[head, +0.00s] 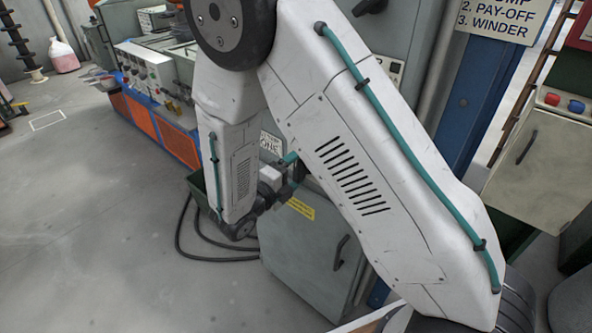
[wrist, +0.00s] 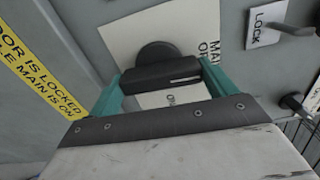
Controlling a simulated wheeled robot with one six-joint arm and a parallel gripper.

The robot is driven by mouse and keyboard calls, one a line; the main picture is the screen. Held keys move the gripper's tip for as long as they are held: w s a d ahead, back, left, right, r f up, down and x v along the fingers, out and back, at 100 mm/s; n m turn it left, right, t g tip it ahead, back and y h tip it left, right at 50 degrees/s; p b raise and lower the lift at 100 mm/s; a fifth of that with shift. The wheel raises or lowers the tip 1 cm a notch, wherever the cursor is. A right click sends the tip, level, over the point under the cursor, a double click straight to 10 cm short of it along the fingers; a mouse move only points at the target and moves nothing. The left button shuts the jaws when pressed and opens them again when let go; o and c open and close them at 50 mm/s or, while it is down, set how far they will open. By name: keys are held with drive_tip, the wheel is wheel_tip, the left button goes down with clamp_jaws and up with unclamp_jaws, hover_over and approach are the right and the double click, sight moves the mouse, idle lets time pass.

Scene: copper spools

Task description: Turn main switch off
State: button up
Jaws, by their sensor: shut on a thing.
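The main switch (wrist: 157,52) is a black rotary knob with a bar-shaped handle, on a pale plate on a grey cabinet door in the wrist view. The handle lies nearly crosswise in the picture, with a white mark near its right end. My gripper (wrist: 163,76) has its teal fingers on either end of the handle and is shut on it. The plate's lettering is partly cut off or covered, with "ON" showing below the handle. In the head view, my arm hides the switch and most of my gripper.
A yellow warning label (wrist: 42,62) lies left of the switch, and a "LOCK" tag (wrist: 266,24) with metal hardware lies right. In the head view, the grey cabinet (head: 312,250) has a door handle and black cables beside it.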

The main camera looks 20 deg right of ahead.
drive_tip(key=shift+n, duration=0.5)
drive_tip(key=o, duration=0.9)
drive_tip(key=shift+c, duration=0.2)
drive_tip(key=v, duration=0.8)
drive_tip(key=shift+w, duration=0.1)
